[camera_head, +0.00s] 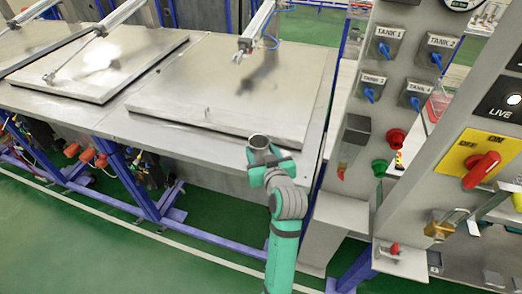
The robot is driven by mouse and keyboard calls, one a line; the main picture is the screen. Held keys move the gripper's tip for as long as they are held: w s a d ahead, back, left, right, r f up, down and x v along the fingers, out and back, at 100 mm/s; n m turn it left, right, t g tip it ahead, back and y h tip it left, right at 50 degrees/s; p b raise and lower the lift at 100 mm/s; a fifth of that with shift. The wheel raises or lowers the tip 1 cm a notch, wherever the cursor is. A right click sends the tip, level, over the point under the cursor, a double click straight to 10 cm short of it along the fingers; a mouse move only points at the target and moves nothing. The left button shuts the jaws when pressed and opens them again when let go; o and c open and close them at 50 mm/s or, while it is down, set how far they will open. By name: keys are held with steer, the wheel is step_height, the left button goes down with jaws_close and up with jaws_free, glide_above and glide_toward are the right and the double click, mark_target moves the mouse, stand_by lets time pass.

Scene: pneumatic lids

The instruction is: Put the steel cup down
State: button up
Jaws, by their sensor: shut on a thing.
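The steel cup (259,141) is a small grey metal cup with its round rim facing up. It appears upright at the front edge of the steel bench (160,127). My gripper (262,154) is at the end of my green and grey arm and is shut on the cup. The lower part of the cup and the fingers are mostly hidden by my wrist. I cannot tell whether the cup touches the bench.
Large flat steel lids (290,112) with pneumatic cylinders (258,22) cover most of the bench. A narrow bare strip runs along its front edge. At right stands a control panel (400,112) with blue tank valves, a red switch (482,170) and a padlock (438,231).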

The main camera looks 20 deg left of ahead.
steer(key=shift+a+f, duration=0.1)
steer(key=o, duration=1.2)
steer(key=shift+c, duration=0.2)
steer(key=shift+s, duration=0.1)
